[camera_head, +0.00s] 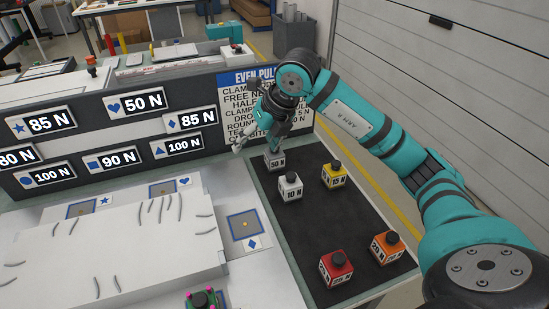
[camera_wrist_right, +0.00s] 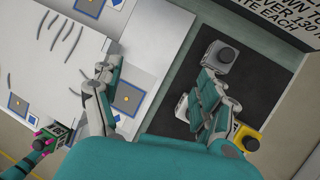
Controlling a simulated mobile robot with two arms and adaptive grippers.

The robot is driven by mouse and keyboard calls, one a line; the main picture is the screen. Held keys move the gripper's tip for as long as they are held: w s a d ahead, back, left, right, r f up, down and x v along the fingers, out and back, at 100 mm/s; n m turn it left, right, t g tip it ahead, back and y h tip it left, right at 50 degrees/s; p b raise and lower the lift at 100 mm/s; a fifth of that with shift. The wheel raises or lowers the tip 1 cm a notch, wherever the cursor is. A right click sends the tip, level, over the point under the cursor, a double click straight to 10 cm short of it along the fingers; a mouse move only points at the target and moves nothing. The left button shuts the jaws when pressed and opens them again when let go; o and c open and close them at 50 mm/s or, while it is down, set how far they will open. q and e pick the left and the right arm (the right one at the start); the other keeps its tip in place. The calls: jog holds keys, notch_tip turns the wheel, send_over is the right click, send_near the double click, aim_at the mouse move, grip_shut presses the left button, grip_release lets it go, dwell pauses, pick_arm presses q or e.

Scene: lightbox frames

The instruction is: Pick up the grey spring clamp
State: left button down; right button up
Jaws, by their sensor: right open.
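The grey spring clamp, a small block marked 50 N (camera_head: 275,161), stands at the far left corner of the dark mat. Its dark round knob is mostly hidden behind my right gripper in the head view. My right gripper (camera_head: 244,143) is open and empty, above and just left of the clamp. In the right wrist view, my right gripper (camera_wrist_right: 157,70) has its fingers spread wide. The grey clamp (camera_wrist_right: 215,58) is by the right fingertip, not between the fingers. A teal part at lower left there seems to be my left arm; its gripper is unclear.
The dark mat (camera_head: 290,225) also holds white (camera_head: 290,188), yellow (camera_head: 334,176), orange (camera_head: 387,248) and red (camera_head: 335,268) blocks. A label board (camera_head: 130,130) stands behind the white panel (camera_head: 120,250). A green block with pink knobs (camera_head: 203,301) is at the bottom edge.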

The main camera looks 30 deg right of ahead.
aim_at(275, 156)
jog(key=d+r+m+h, duration=0.1)
jog(key=d+m+h, duration=0.15)
jog(key=d, duration=0.55)
jog(key=shift+n+g+h, duration=0.25)
jog(key=shift+g+h, duration=0.1)
jog(key=shift+g, duration=0.05)
jog(key=p+x, duration=0.1)
jog(key=x, duration=0.9)
jog(key=shift+w+a+f+p, duration=0.15)
jog(key=shift+f+p, duration=0.1)
jog(key=shift+p, duration=0.1)
jog(key=x, duration=0.2)
jog(key=p+x, duration=0.1)
jog(key=x, duration=0.2)
jog(key=shift+w+p, duration=0.3)
jog(key=shift+w, duration=0.15)
jog(key=shift+w+d+f, duration=0.1)
jog(key=shift+d+f, duration=0.1)
jog(key=shift+f, duration=0.1)
pick_arm(q)
jog(key=shift+s+r, duration=0.9)
jog(key=shift+r, duration=0.1)
pick_arm(e)
jog(key=shift+c, duration=0.4)
jog(key=c, duration=1.4)
jog(key=shift+r, duration=0.1)
jog(key=shift+r, duration=0.1)
